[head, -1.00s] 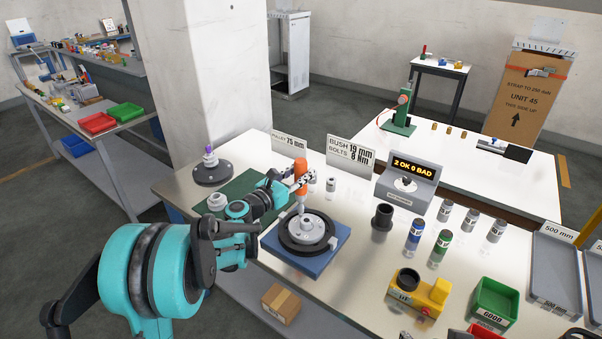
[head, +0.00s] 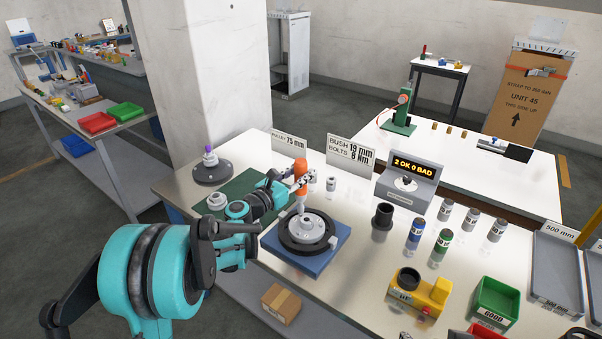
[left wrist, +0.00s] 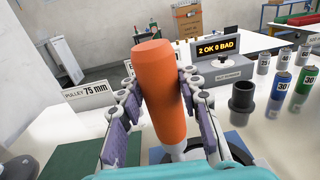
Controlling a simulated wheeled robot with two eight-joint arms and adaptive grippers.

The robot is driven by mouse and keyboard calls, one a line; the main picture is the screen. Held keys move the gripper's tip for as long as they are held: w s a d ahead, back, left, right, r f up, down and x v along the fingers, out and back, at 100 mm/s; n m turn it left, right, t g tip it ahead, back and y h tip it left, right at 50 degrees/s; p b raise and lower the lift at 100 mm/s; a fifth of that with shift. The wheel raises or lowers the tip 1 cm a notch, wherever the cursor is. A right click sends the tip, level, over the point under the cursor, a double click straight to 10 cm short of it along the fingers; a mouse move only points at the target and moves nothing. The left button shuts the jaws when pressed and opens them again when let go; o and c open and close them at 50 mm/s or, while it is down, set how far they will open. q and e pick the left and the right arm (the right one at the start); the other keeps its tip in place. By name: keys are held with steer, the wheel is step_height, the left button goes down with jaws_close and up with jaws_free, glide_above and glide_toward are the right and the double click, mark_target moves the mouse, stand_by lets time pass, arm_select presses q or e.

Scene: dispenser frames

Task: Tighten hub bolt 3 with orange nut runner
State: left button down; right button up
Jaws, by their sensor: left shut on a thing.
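The orange nut runner (head: 300,171) stands roughly upright in my left gripper (head: 297,184). Its grey lower end points down at the hub (head: 307,228), a grey disc in a black ring on a blue block (head: 296,261). The tip is over the hub's far left side; I cannot tell whether it touches a bolt, or which bolt it is. In the left wrist view, the gripper's two padded fingers press on both sides of the orange body (left wrist: 160,85). The gripper and runner hide what lies below in that view. My right gripper is not in view.
A grey display (head: 408,182) reading "2 OK 0 BAD" stands behind the hub. A black cup-shaped part (head: 381,222) is right of it. Blue and green cans (head: 415,234), a yellow fixture (head: 420,294) and a green bin (head: 495,303) stand further right.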

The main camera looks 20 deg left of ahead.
mark_target(296, 164)
arm_select(q)
steer(key=shift+f+b, duration=0.8)
steer(key=shift+f, duration=0.2)
stand_by(0.4)
steer(key=shift+s+r, duration=0.1)
stand_by(2.1)
steer(key=shift+r+p, duration=2.15)
steer(key=shift+r, duration=0.8)
